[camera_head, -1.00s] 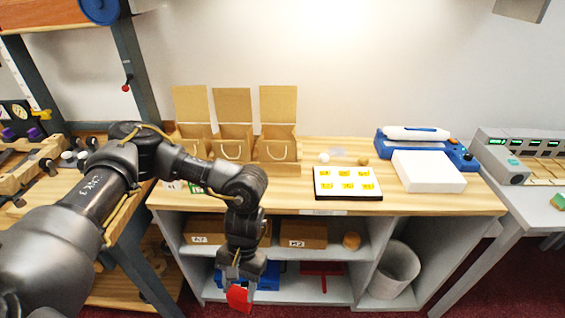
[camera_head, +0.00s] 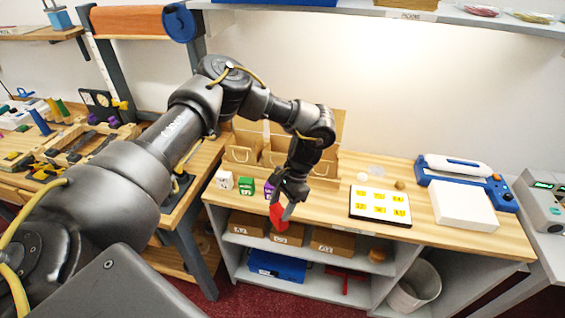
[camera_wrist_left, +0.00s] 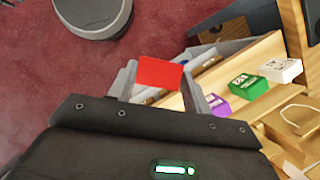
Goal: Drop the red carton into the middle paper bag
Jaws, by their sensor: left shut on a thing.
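My left gripper (camera_head: 282,207) is shut on the red carton (camera_head: 279,217) and holds it in front of the counter's front edge, around tabletop height. In the left wrist view the red carton (camera_wrist_left: 159,73) sits between the fingers of the gripper (camera_wrist_left: 162,86). Three open brown paper bags stand in a row at the back of the counter. The middle paper bag (camera_head: 273,154) is partly hidden behind my left forearm and wrist. The carton is in front of the bags and apart from them. My right gripper is not in view.
White (camera_head: 224,179), green (camera_head: 246,186) and purple cartons (camera_head: 268,190) stand on the counter in front of the bags. A board with yellow swatches (camera_head: 380,206) lies to the right, with a blue-and-white device (camera_head: 465,185) beyond. Shelves below hold boxes and a blue case (camera_head: 277,266).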

